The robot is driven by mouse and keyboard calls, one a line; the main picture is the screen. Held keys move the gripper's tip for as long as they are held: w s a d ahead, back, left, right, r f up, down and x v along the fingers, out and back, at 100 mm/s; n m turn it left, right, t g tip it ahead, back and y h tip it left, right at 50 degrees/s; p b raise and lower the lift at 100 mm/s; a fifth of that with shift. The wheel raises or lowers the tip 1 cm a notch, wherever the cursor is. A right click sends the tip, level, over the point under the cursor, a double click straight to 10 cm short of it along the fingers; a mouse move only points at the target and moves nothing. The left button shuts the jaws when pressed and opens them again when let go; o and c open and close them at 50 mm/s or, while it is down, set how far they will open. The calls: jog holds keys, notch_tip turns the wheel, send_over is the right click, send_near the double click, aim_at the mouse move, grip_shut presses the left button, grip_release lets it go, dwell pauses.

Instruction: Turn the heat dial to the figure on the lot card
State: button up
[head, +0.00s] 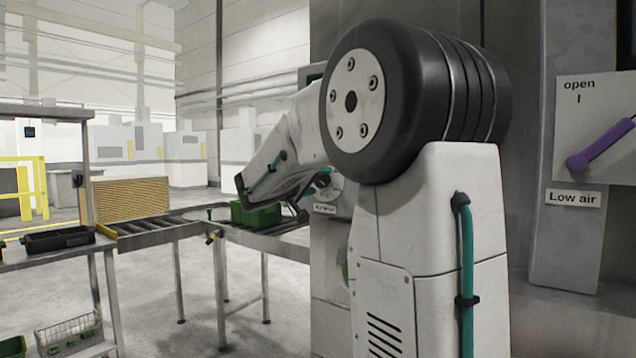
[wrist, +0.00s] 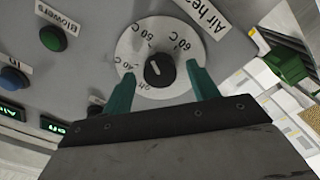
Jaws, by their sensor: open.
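The heat dial is a dark round knob (wrist: 160,71) on a pale round face (wrist: 128,48) in the wrist view. The face carries "off", a 40 C mark and further C figures, seen tilted. A pale line shows on the knob; I cannot tell which figure it marks. A label beside it, partly cut off, reads "Air he" (wrist: 204,14). My gripper (wrist: 163,74) is open, its teal fingers on either side of the knob, with gaps visible. In the head view my arm hides most of the panel. I see no readable lot card.
A blue button (wrist: 14,79), a green button (wrist: 53,38) labelled "Blowers" and green-lit displays (wrist: 54,126) sit left of the dial. A green crate (head: 256,215) stands on the roller conveyor (head: 165,222). A purple lever (head: 600,146) is on the right, above a "Low air" label.

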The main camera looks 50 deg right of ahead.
jog(key=shift+d, duration=0.45)
jog(key=c, duration=1)
jog(key=n, duration=0.5)
jog(key=shift+n, duration=0.4)
jog(key=n, duration=0.5)
jog(key=shift+n, duration=0.4)
